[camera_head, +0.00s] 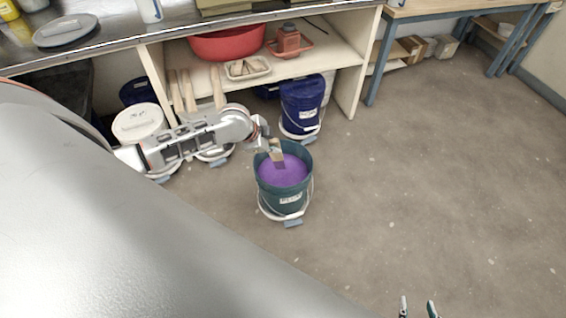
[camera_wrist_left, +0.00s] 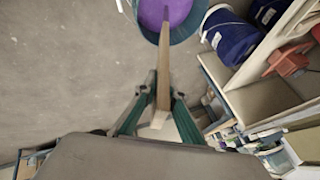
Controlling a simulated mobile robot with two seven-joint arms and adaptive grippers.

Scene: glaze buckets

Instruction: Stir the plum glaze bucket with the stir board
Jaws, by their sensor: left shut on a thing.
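The plum glaze bucket (camera_head: 287,198) is dark teal with a white label and stands on the floor in the head view, with purple glaze (camera_head: 290,175) inside. The bucket also shows at the top of the left wrist view (camera_wrist_left: 143,28). My left gripper (camera_head: 267,144) is above the bucket's back left rim, shut on the wooden stir board (camera_head: 277,156). In the left wrist view the board (camera_wrist_left: 164,60) runs from between the fingers (camera_wrist_left: 161,97) to the glaze. Its lower end seems to dip in. My right gripper (camera_head: 418,309) is open and empty at the bottom edge.
A blue bucket (camera_head: 301,108) stands close behind the glaze bucket. White-lidded buckets (camera_head: 139,122) and several wooden boards (camera_head: 184,90) are by the shelf at left. The shelf holds a red basin (camera_head: 228,43). The floor to the right (camera_head: 430,170) is clear.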

